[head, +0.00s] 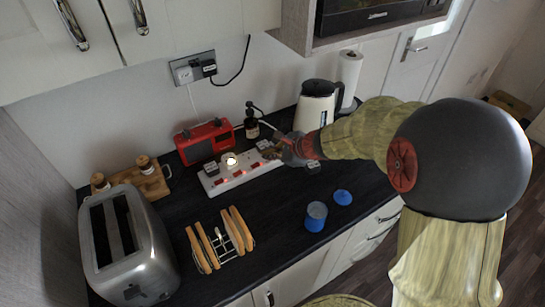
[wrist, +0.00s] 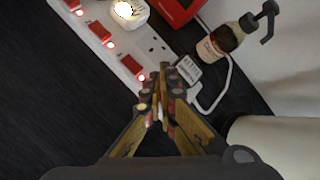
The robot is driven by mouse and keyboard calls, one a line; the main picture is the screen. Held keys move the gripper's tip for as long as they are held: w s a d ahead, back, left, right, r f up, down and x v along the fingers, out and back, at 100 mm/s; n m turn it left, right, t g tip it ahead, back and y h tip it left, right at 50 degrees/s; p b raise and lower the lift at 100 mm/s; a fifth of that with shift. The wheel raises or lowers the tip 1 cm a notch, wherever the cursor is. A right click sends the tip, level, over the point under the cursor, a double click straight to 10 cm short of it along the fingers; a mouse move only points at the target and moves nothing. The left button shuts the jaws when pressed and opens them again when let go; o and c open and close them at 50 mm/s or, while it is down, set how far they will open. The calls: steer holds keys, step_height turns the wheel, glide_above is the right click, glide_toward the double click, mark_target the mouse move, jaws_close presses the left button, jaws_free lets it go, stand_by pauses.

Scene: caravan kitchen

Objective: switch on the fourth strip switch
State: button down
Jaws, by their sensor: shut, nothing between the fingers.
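The white power strip (head: 243,179) lies on the dark worktop and also shows in the wrist view (wrist: 128,50). Three red switches show in the wrist view: one at the top edge (wrist: 71,5), a middle one (wrist: 101,30) and one nearest my gripper (wrist: 132,65). A red glow shows beside each. My gripper (wrist: 161,77) is shut and empty, with its tips over the strip's right end, close to the nearest visible switch. In the head view my gripper (head: 274,153) covers that end. Any switch under it is hidden, and I cannot tell whether the tips touch the strip.
A lit plug-in (head: 230,160) sits in the strip. A red radio (head: 205,141), pump bottle (head: 252,124) and kettle (head: 317,106) stand behind. A toast rack (head: 222,243), toaster (head: 130,245) and blue cup (head: 316,216) stand in front. Dark worktop is free between rack and cup.

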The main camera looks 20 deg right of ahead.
steer(key=shift+f+b, duration=0.3)
stand_by(0.4)
steer(key=shift+r, duration=0.15)
steer(key=shift+d+r+p, duration=0.1)
steer(key=shift+r+p, duration=0.55)
steer(key=shift+r, duration=0.05)
steer(key=shift+r, duration=0.1)
step_height(320, 180, up, 7)
steer(key=p, duration=0.5)
steer(key=shift+w+d+p, duration=0.15)
steer(key=shift+d+p, duration=0.15)
steer(key=shift+d, duration=0.1)
